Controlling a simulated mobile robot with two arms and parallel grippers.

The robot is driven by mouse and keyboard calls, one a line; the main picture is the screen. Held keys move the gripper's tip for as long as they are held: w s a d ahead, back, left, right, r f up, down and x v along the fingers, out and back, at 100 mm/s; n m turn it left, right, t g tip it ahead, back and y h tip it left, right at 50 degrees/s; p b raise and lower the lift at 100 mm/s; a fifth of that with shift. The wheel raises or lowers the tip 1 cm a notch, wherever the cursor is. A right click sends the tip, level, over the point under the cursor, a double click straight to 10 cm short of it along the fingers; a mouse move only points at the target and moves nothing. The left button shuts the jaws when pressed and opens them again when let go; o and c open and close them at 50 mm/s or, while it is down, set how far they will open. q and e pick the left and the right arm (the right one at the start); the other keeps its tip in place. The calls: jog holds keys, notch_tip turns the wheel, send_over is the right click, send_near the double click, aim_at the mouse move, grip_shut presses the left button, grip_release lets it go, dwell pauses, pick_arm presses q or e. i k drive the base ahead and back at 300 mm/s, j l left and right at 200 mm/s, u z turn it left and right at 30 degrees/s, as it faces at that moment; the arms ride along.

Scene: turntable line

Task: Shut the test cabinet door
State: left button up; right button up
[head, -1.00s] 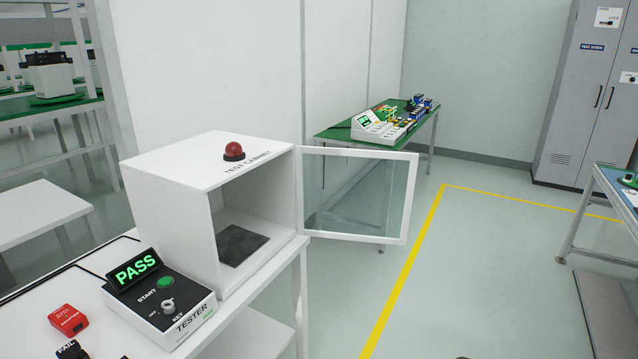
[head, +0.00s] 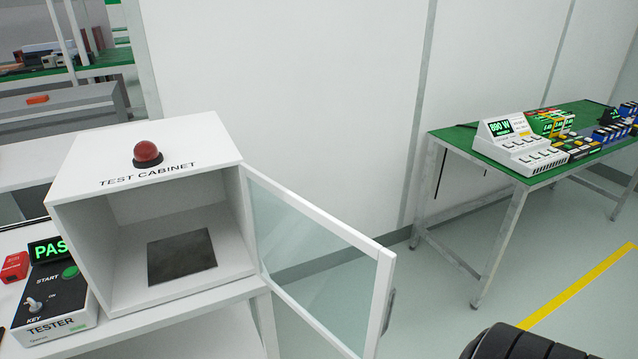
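The white test cabinet (head: 72,197) stands on a white table at the left, with a red dome lamp (head: 147,154) on top. Its front is open and a dark square pad (head: 182,257) lies on the floor inside. The glass cabinet door (head: 388,285) is hinged at the cabinet's right edge and stands wide open, reaching out to the right and toward me. A handle (head: 389,311) shows on the door's free edge. Neither gripper shows. A black ribbed part at the bottom right seems to belong to my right arm.
The tester (head: 62,316) with a lit PASS display stands left of the cabinet, beside a red block (head: 14,267). A green-topped table (head: 463,138) with devices stands at the right. The floor right of the door is clear, with a yellow line (head: 581,286).

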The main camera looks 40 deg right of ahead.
aim_at(385, 258)
jog(key=l+u, duration=0.1)
jog(key=l, duration=0.45)
jog(key=k+l+u, duration=0.1)
jog(key=l, duration=0.45)
jog(key=k+l+u, duration=0.1)
jog(key=l, duration=0.4)
jog(key=k+l+u, duration=0.1)
jog(key=l, duration=0.45)
